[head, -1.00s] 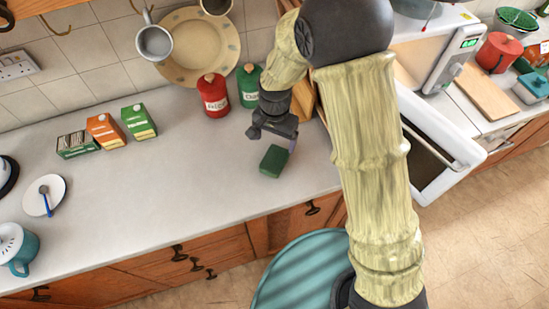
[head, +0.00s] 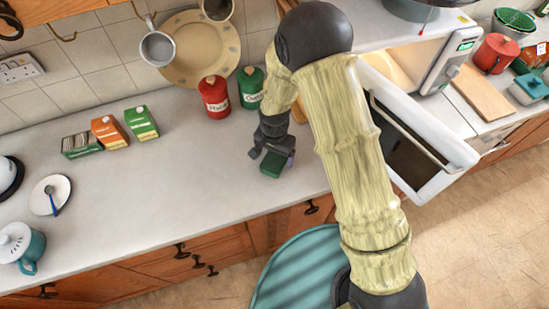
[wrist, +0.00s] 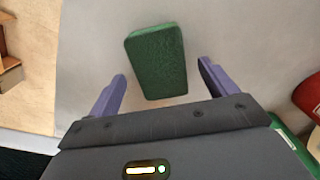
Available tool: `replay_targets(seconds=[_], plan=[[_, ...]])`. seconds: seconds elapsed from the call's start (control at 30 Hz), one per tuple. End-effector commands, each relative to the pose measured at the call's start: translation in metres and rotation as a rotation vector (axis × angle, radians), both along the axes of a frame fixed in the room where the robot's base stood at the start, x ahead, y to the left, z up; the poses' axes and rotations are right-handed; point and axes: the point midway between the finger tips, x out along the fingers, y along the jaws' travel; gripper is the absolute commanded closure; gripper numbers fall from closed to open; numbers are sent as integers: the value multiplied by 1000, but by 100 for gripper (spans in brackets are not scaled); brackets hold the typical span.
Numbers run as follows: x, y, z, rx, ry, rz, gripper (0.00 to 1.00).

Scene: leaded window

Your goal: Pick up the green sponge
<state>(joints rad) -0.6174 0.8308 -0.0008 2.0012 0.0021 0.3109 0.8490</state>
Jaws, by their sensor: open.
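The green sponge (head: 272,164) lies on the pale worktop (head: 190,190), near its front edge. In the wrist view the sponge (wrist: 157,62) is a dark green block, slightly tilted, with its near end between the tips of the purple-grey fingers. My gripper (head: 271,155) is just above and behind the sponge in the head view. In the wrist view my gripper (wrist: 160,82) is open, with a gap between each finger and the sponge. Most of the sponge lies beyond the fingertips there.
A red canister (head: 214,97) and a green canister (head: 250,88) stand behind my gripper. Small cartons (head: 110,132) stand to the left. An open white oven door (head: 420,140) is at the right. The worktop left of the sponge is clear.

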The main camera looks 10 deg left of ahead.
Motion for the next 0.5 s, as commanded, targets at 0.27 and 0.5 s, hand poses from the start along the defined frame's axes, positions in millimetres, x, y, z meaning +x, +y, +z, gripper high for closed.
replay_targets(seconds=[0.27,0.5], plan=[[0,1,-18,1,-2,1,15],[2,-2,-19,1,-2,-5,15]])
